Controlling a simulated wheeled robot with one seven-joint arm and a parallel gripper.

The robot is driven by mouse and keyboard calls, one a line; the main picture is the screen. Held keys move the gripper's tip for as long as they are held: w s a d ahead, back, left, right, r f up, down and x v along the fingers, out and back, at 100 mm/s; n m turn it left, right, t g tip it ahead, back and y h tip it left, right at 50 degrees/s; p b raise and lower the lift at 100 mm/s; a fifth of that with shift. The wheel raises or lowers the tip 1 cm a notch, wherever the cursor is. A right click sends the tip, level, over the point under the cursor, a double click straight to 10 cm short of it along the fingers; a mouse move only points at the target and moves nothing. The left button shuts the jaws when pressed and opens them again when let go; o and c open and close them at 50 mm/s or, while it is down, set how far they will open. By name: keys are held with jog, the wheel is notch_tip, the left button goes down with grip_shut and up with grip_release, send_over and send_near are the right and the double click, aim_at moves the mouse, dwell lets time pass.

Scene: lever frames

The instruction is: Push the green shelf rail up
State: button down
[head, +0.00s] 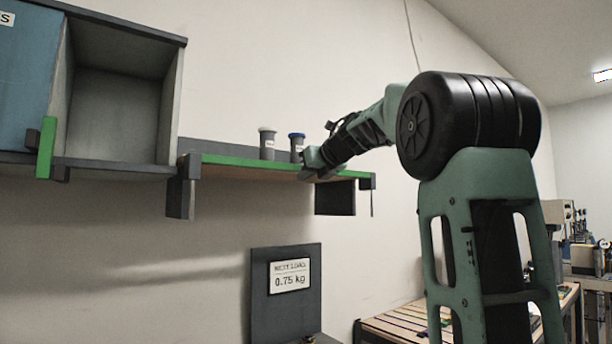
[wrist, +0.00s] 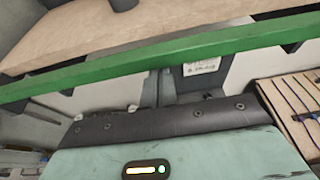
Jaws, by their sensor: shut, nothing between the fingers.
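The green shelf rail (head: 238,161) runs along the front edge of a wooden shelf, between a dark bracket at its left and one near its right end. It crosses the wrist view (wrist: 110,70) as a slanting green bar, with the pale wooden board (wrist: 190,30) beyond it. My gripper (head: 309,163) is shut and empty, at the right half of the rail. In the head view it overlaps the rail; I cannot tell whether it touches it. The fingertips are not clear in the wrist view.
Two grey jars, one with a white lid (head: 267,143) and one with a blue lid (head: 297,146), stand on the shelf close to my gripper. An open cubby (head: 115,105) is at upper left. A dark panel with a "0.75 kg" sign (head: 290,276) stands below the shelf.

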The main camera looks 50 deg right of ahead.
notch_tip(320, 180, up, 8)
jog(key=p, duration=0.7)
jog(key=shift+r+p, duration=0.25)
jog(key=shift+p, duration=0.05)
notch_tip(320, 180, down, 5)
jog(key=b, duration=0.3)
jog(key=b+v, duration=0.2)
jog(key=v, duration=0.8)
jog(key=shift+r, duration=0.2)
